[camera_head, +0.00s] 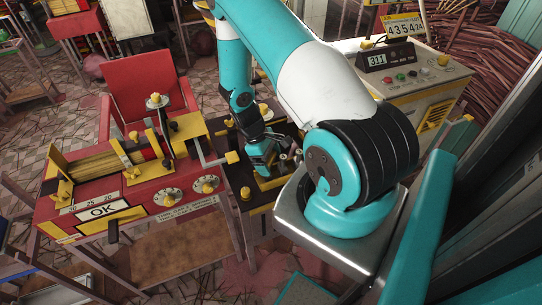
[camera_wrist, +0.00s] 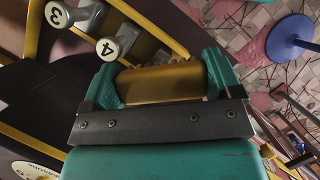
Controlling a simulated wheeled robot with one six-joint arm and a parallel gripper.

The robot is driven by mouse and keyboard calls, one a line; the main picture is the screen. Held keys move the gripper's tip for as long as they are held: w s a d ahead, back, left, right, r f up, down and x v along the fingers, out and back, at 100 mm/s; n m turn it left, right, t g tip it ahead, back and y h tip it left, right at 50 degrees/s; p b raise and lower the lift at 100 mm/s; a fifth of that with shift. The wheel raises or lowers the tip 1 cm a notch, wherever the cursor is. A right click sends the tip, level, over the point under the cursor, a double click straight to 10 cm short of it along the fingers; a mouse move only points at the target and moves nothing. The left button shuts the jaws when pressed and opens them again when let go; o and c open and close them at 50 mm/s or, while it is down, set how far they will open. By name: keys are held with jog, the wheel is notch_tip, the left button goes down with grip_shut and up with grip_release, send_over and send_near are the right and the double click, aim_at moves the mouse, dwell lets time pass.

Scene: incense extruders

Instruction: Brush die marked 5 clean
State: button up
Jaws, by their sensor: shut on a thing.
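My gripper (camera_head: 262,156) is low over the dark bench with yellow fittings (camera_head: 262,219), partly hidden by my arm. In the wrist view my gripper (camera_wrist: 162,82) has its two teal fingers on either side of a yellow block (camera_wrist: 160,84) and is shut on it. Two grey dies with white round faces, marked 3 (camera_wrist: 58,14) and 4 (camera_wrist: 108,47), sit beside a yellow rail, left of the fingers. I cannot make out a die marked 5; the gripper may hide it.
A red machine with an "OK" plate (camera_head: 103,211) and round dials stands on the left, close to the bench. A control box (camera_head: 415,85) with a display reading 311 stands behind on the right. In the wrist view open patterned floor (camera_wrist: 255,45) lies at upper right.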

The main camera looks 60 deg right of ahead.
jog(key=shift+s+v, duration=0.2)
jog(key=shift+v, duration=0.9)
jog(key=shift+s+d+r+p, duration=0.1)
jog(key=shift+r+p, duration=1.1)
jog(key=shift+r, duration=0.25)
jog(key=shift+s+d+r+p, duration=0.1)
jog(key=shift+r+p, duration=1.1)
jog(key=shift+r, duration=0.25)
jog(key=shift+w, duration=0.1)
